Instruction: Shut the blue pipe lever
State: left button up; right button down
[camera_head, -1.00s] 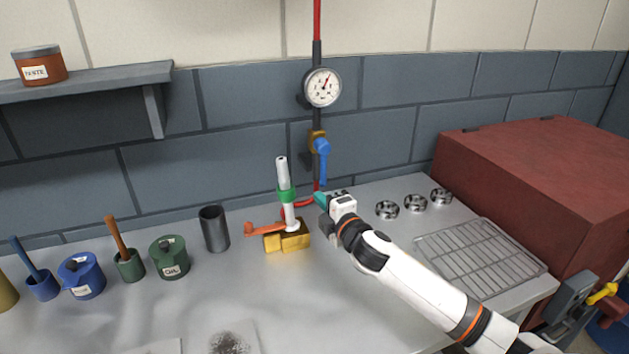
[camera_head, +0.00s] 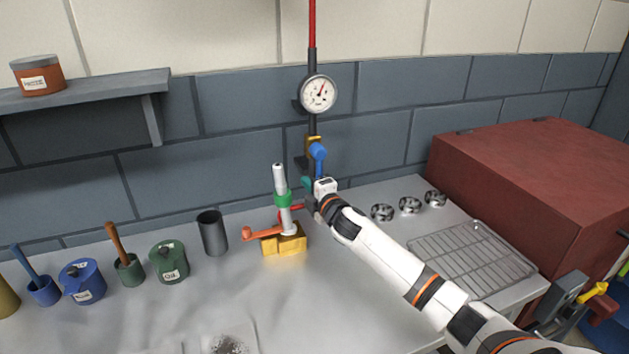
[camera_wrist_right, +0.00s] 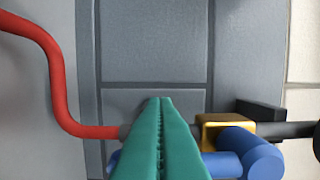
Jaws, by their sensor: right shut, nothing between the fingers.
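The blue pipe lever (camera_head: 317,153) is on a brass valve fitting (camera_head: 312,139) on the wall pipe below the gauge. In the head view its lower part is hidden behind my right gripper (camera_head: 307,183). In the right wrist view the blue lever (camera_wrist_right: 259,157) shows beside the brass block (camera_wrist_right: 212,121), and blue also shows on both sides of the teal fingers (camera_wrist_right: 160,135). The fingers are shut and empty, in front of the lever; I cannot tell whether they touch it. My left gripper is not in view.
A white tube with a green ring (camera_head: 282,199) stands on a yellow block (camera_head: 290,243) with an orange lever, just left of the gripper. A red pipe (camera_wrist_right: 57,85) runs nearby. Metal rings (camera_head: 409,205) and a wire rack (camera_head: 470,260) lie to the right.

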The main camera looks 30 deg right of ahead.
jog(key=shift+s+d, duration=0.45)
jog(key=shift+d, duration=0.35)
jog(key=shift+s+d+n+p, duration=0.1)
jog(key=shift+d+n+p, duration=0.4)
jog(key=shift+n, duration=0.2)
jog(key=s+d+r+n+g+h+p, duration=0.1)
jog(key=s+d+r+n+g+p, duration=0.1)
jog(key=d+r+n+p, duration=0.3)
jog(key=shift+d+r+n+h+p, duration=0.3)
jog(key=shift+d+n+p, duration=1.25)
jog(key=shift+n+p, duration=1.95)
jog(key=shift+n+b, duration=0.35)
jog(key=shift+n, duration=0.05)
